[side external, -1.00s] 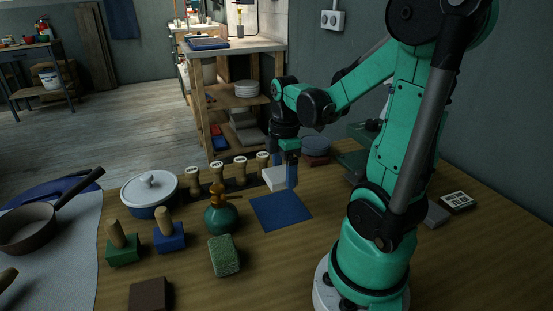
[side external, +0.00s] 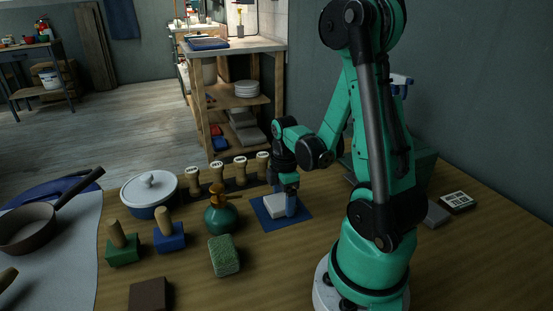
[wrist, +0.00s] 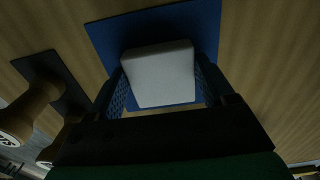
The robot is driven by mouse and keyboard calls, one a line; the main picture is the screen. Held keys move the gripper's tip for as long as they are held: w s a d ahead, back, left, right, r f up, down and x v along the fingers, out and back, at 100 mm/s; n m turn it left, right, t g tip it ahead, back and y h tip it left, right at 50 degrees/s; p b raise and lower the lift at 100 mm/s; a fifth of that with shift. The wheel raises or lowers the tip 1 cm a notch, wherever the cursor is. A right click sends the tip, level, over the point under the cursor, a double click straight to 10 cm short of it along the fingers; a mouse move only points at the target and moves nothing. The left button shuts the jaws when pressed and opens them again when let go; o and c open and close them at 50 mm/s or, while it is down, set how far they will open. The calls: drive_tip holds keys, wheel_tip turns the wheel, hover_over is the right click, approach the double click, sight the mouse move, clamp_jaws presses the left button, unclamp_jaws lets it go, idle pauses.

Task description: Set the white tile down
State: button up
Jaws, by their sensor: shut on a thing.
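The white tile (side external: 276,207) is over the blue square mat (side external: 269,219) on the wooden table. In the wrist view the white tile (wrist: 160,74) sits between the two blue fingers of my gripper (wrist: 163,88), with the blue mat (wrist: 205,22) behind it. My gripper (side external: 290,203) is shut on the tile from above in the side view. The tile is low over the mat; I cannot tell whether its underside touches it. The far finger is hidden in the side view.
Wooden-handled stamps (side external: 217,170) stand in a row on a dark strip behind the mat. A green bottle (side external: 219,216) with an orange-brown top stands left of it, with a green sponge (side external: 223,255) in front.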

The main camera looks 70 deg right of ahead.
sight(283, 200)
drive_tip(key=shift+f, duration=0.1)
drive_tip(key=o, duration=1.3)
drive_tip(key=shift+c, duration=0.2)
wheel_tip(283, 200, up, 12)
drive_tip(key=w+a+m+t, duration=0.3)
drive_tip(key=a+m, duration=0.1)
drive_tip(key=a, duration=0.4)
drive_tip(key=w+a+r+m+t, duration=0.1)
drive_tip(key=w+a+m+t, duration=0.3)
drive_tip(key=a, duration=0.4)
drive_tip(key=shift+r+m, duration=0.2)
drive_tip(key=shift+m, duration=0.3)
drive_tip(key=shift+d, duration=0.1)
